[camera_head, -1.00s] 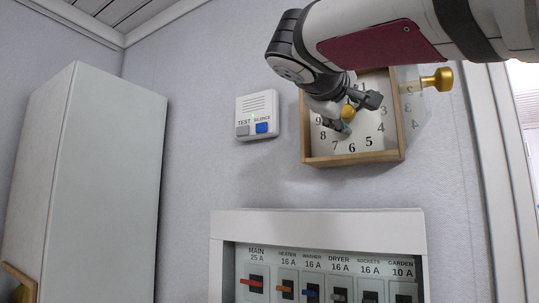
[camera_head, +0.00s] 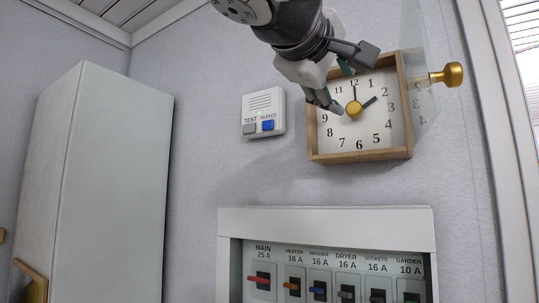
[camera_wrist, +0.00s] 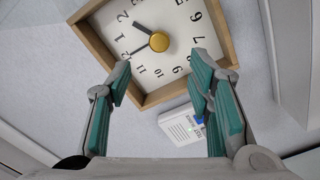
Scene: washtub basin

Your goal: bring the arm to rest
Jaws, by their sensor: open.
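My gripper (camera_wrist: 160,100) is open and empty, with its teal finger pads spread apart in the wrist view. In the head view my gripper (camera_head: 336,84) is in front of the upper left of a wooden-framed wall clock (camera_head: 358,135). The clock's two hands and brass centre knob show; the hour hand points near 2 and the long hand near 12. In the wrist view the clock (camera_wrist: 180,50) lies beyond the fingertips, turned on its side. I cannot tell whether a finger touches the clock.
A white alarm box (camera_head: 264,112) with TEST and blue SILENCE buttons is left of the clock. The clock's glass door stands open at right with a brass knob (camera_head: 453,75). A breaker panel (camera_head: 330,222) is below. A tall white cabinet (camera_head: 100,180) stands left.

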